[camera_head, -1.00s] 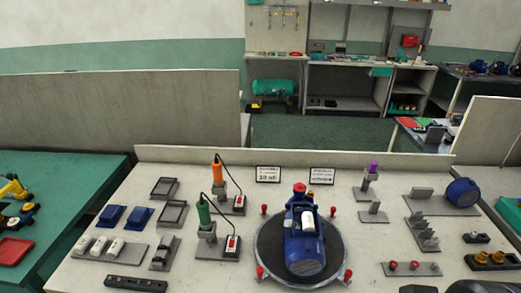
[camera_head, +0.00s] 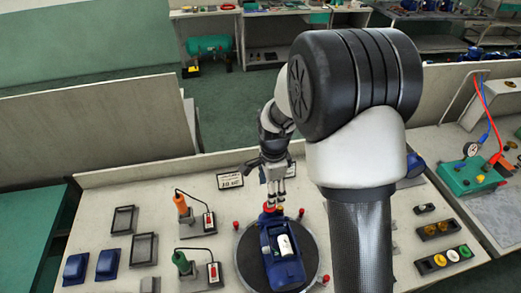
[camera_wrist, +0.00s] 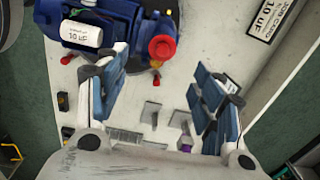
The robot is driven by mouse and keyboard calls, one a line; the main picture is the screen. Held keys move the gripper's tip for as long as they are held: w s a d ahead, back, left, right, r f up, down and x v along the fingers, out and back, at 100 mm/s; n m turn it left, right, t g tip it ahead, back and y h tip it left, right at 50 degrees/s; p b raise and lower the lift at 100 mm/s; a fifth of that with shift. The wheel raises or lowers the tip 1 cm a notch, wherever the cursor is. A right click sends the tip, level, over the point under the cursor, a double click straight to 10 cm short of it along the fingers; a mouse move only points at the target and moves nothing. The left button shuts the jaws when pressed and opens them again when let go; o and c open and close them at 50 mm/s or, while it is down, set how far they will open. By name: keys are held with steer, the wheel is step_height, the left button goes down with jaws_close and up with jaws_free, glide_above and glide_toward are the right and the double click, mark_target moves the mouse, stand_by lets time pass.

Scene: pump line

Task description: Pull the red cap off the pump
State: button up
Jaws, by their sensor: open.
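The blue pump (camera_head: 287,271) stands on a round dark turntable (camera_head: 244,262). Its red cap (camera_head: 268,208) sits on the pump's far end. A white label cylinder (camera_wrist: 82,34) lies on the pump. My gripper (camera_head: 275,194) is just above and beside the cap in the head view. In the wrist view its fingers (camera_wrist: 160,70) are spread, with the cap beyond the tips and nothing between them. Contact with the cap is not visible.
Small red posts (camera_head: 236,226) ring the turntable.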

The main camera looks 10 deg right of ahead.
steer(key=shift+w+f+m, duration=0.3)
steer(key=shift+w+f, duration=0.05)
steer(key=shift+f, duration=0.1)
steer(key=shift+s+f+b, duration=0.15)
steer(key=shift+f+b, duration=0.2)
steer(key=shift+f, duration=0.1)
steer(key=shift+f+b, duration=1.4)
steer(key=shift+f, duration=0.6)
steer(key=shift+f, duration=0.25)
steer(key=shift+f+b, duration=0.7)
steer(key=shift+c, duration=0.4)
jaws_close()
